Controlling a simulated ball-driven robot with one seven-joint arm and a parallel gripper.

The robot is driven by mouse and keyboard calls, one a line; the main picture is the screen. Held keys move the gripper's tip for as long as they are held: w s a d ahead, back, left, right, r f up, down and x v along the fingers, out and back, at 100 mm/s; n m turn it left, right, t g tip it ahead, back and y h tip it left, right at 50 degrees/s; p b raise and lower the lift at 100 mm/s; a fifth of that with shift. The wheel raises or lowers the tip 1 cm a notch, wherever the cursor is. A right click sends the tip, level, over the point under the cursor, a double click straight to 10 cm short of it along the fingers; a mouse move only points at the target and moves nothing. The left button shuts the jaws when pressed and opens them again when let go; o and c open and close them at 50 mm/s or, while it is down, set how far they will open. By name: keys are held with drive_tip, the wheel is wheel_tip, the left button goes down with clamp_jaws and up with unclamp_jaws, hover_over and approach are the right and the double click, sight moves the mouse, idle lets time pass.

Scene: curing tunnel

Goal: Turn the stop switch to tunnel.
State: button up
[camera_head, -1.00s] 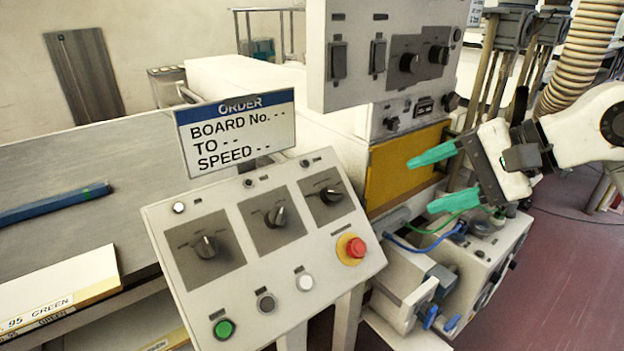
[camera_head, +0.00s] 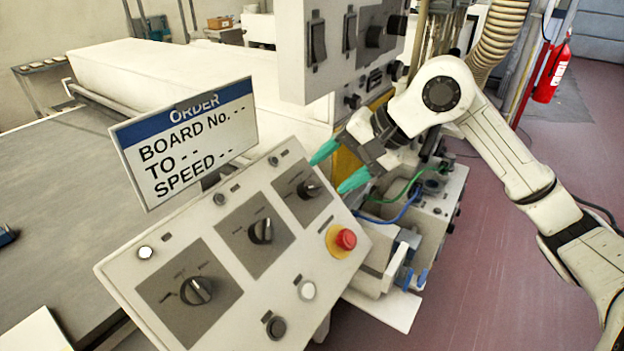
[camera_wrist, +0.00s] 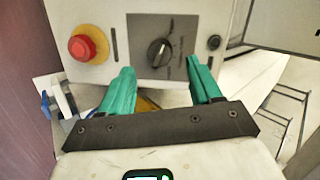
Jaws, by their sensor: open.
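The sloped control panel (camera_head: 172,240) carries three black rotary switches on grey plates: left (camera_head: 197,290), middle (camera_head: 261,231) and right (camera_head: 309,188). Their small lettering is unreadable, so I cannot tell which is the stop switch. My gripper (camera_head: 328,174) is open and empty, its green fingers pointing at the right switch from just beyond the panel's upper right edge. In the wrist view that switch (camera_wrist: 158,52) lies ahead between the two fingertips, apart from them, its pointer tilted.
A red mushroom button (camera_head: 345,239) on a yellow collar sits near the right switch. An order sign (camera_head: 186,140) stands behind the panel. A grey upright panel (camera_head: 290,50) with switches hangs above. Blue and green cables run beneath my gripper. Red floor is open at right.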

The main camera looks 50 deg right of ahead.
sight(315, 186)
drive_tip(key=p+x, duration=0.1)
drive_tip(key=x, duration=0.5)
drive_tip(key=shift+f, duration=0.1)
drive_tip(key=c, duration=1)
